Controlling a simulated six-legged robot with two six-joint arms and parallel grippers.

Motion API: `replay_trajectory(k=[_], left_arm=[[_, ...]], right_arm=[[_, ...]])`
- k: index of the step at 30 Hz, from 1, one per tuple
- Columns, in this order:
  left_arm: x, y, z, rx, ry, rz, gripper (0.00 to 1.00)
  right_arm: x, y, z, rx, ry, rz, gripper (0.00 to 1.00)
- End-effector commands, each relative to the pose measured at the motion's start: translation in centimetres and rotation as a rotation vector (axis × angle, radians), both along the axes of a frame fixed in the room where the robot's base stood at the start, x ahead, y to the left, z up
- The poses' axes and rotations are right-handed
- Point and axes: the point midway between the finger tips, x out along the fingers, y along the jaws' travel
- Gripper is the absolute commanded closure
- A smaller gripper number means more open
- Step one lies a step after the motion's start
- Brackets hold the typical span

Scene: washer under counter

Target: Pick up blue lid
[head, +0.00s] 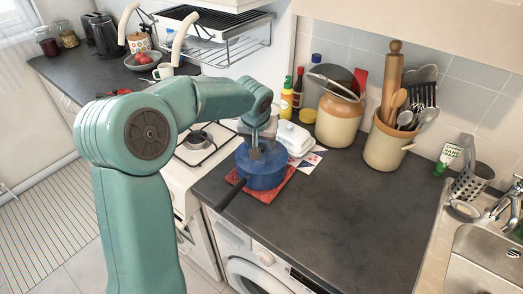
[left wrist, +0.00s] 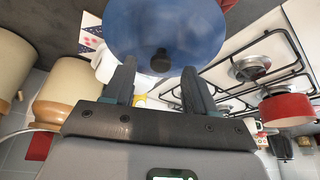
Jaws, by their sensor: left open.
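The blue lid (head: 240,158) sits on top of a blue saucepan (head: 264,182) with a dark handle, on a red cloth (head: 277,190). In the left wrist view the lid (left wrist: 165,25) is a blue disc with a dark round knob (left wrist: 160,60). My left gripper (head: 255,153) hangs over the lid and hides part of it. In the left wrist view my open left gripper (left wrist: 159,66) has one finger on each side of the knob in the picture. I cannot tell whether the fingers touch it. My right gripper is not in view.
A white butter dish (head: 293,138) stands close behind the saucepan. The white stove (head: 200,150) is to the left. A lidded crock (head: 338,118) and a utensil crock (head: 384,150) stand along the back. The dark counter (head: 340,225) is clear to the right, up to the sink (head: 485,262).

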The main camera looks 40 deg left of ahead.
Motion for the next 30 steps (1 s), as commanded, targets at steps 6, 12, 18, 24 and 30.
replay_trajectory(k=[6,12,18,24,30], left_arm=[[0.6,0.4,-1.8,0.001,0.0,0.0,0.44],[0.6,0.4,-1.8,0.001,0.0,0.0,0.5],[0.6,0.4,-1.8,0.001,0.0,0.0,1.0],[0.6,0.4,-1.8,0.001,0.0,0.0,1.0],[0.7,0.5,-1.1,0.002,-0.002,0.001,1.0]], right_arm=[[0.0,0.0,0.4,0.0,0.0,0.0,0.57],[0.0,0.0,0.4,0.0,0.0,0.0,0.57],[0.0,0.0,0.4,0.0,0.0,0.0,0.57],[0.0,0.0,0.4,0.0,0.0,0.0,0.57],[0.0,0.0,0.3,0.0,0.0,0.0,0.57]])
